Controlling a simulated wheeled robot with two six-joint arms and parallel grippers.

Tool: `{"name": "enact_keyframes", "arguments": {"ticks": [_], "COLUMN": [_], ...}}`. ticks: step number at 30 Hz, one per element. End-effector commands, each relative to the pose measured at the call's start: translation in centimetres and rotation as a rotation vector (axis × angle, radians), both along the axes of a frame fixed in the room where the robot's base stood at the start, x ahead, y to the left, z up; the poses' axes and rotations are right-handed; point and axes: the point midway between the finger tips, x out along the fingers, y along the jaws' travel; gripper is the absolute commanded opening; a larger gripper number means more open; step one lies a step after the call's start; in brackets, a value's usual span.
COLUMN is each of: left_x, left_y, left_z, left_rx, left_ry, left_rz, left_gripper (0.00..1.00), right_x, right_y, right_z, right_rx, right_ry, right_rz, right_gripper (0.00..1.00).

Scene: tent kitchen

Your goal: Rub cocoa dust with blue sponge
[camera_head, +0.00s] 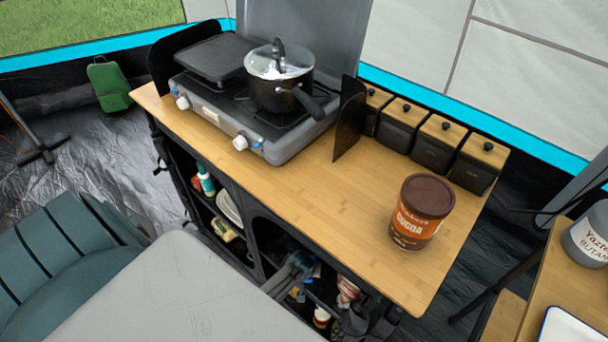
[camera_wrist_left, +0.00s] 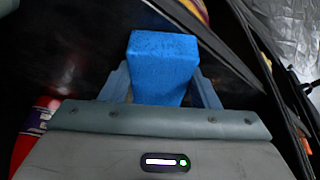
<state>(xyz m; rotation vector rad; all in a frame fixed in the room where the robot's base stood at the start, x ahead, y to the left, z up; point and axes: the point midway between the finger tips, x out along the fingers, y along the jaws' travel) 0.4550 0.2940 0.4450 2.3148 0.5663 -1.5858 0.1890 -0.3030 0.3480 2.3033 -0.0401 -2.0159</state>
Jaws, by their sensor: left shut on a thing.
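The blue sponge (camera_wrist_left: 164,68) stands out between the two fingers of my left gripper (camera_wrist_left: 163,88) in the left wrist view. The gripper is shut on it. In the head view a grey, gripper-like shape (camera_head: 290,274) shows at the open lower shelf of the kitchen unit, partly hidden; a small bit of blue is beside it. The cocoa tin (camera_head: 421,212), brown-lidded with an orange label, stands upright on the wooden worktop (camera_head: 345,205). I cannot make out any cocoa dust. My right gripper is not in view.
A camping stove (camera_head: 245,115) with a lidded pot (camera_head: 280,85) fills the worktop's left half. Dark wood-lidded canisters (camera_head: 437,140) line its back right. A side table at right holds a gas canister (camera_head: 588,235) and white tray (camera_head: 568,328). The worktop's middle is clear.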

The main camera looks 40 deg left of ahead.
Motion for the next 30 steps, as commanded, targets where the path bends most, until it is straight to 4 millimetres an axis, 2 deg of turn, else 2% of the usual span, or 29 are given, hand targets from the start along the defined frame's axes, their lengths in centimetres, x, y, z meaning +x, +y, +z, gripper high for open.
{"name": "enact_keyframes", "arguments": {"ticks": [9, 14, 24, 30], "left_x": [0.0, 0.0, 0.3, 0.4], "left_y": [3.1, 3.6, 6.3, 6.9], "left_z": [0.0, 0.0, -0.1, -0.1], "left_rx": [0.010, 0.010, 0.012, 0.012], "left_ry": [0.007, 0.007, 0.005, 0.005], "left_rz": [-0.001, -0.001, -0.001, -0.003], "left_gripper": [0.34, 0.34, 0.34, 0.34], "right_x": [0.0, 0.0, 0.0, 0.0], "right_y": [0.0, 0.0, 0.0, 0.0], "right_z": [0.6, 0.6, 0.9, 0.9], "right_rx": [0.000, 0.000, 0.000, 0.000], "right_ry": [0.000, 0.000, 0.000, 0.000], "right_rz": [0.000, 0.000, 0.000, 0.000], "right_gripper": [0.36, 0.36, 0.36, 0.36]}}
